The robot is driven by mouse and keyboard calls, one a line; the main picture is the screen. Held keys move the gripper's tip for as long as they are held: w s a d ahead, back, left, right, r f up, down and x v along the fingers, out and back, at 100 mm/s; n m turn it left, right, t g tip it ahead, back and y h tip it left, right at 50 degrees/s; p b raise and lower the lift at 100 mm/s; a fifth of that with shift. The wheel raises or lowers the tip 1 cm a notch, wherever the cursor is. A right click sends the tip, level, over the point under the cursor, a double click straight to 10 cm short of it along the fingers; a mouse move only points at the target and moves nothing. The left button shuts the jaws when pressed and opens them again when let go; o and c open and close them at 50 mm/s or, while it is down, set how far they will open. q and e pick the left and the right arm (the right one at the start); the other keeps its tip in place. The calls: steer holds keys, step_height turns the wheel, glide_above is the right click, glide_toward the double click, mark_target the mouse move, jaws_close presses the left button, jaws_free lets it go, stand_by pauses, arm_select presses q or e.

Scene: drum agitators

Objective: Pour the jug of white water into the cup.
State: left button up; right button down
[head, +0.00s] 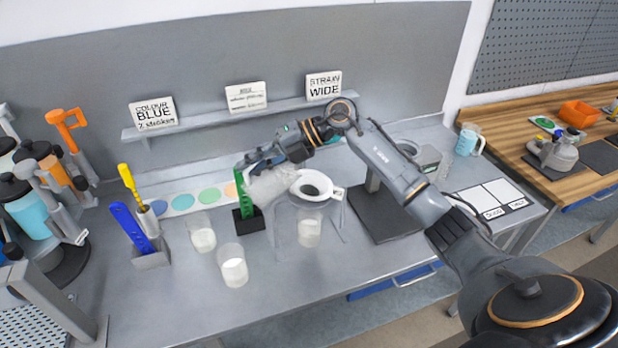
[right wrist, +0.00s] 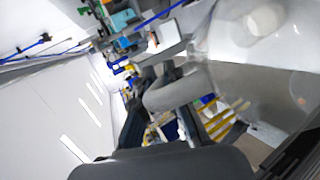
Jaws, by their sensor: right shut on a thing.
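My right gripper (head: 262,160) is shut on a pale, see-through jug (head: 270,188). The jug is tilted, held above the bench just left of a white ring-shaped strainer (head: 297,188) on a stand. The jug also fills the upper right of the right wrist view (right wrist: 245,50). How much is left in it is unclear, and no stream shows. A clear cup (head: 309,232) with white liquid stands under the strainer. Two more clear cups with white liquid, one at back left (head: 202,238) and one nearer (head: 234,270), stand apart on the bench. My left gripper is out of view.
A dark base plate (head: 385,222) lies right of the strainer. The bench's front middle is clear.

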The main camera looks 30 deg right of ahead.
steer(key=shift+s+a+f+h, duration=0.1)
steer(key=shift+f+h, duration=0.15)
steer(key=shift+h, duration=0.25)
steer(key=shift+s+a+f+h, duration=0.1)
steer(key=shift+s+f+h, duration=0.05)
steer(key=shift+f+h, duration=0.25)
steer(key=shift+s+a+f+n+h, duration=0.15)
steer(key=shift+a+f+n+h, duration=0.1)
steer(key=shift+n+h, duration=0.15)
steer(key=shift+a+h, duration=0.3)
steer(key=shift+h, duration=0.1)
arm_select(q)
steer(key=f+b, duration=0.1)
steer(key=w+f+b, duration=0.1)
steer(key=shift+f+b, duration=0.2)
steer(key=shift+b, duration=0.1)
arm_select(e)
steer(key=a+f+n+h, duration=0.2)
steer(key=a+f+h, duration=0.3)
steer(key=f+h, duration=0.3)
steer(key=shift+a+g+h, duration=0.3)
steer(key=shift+h, duration=0.2)
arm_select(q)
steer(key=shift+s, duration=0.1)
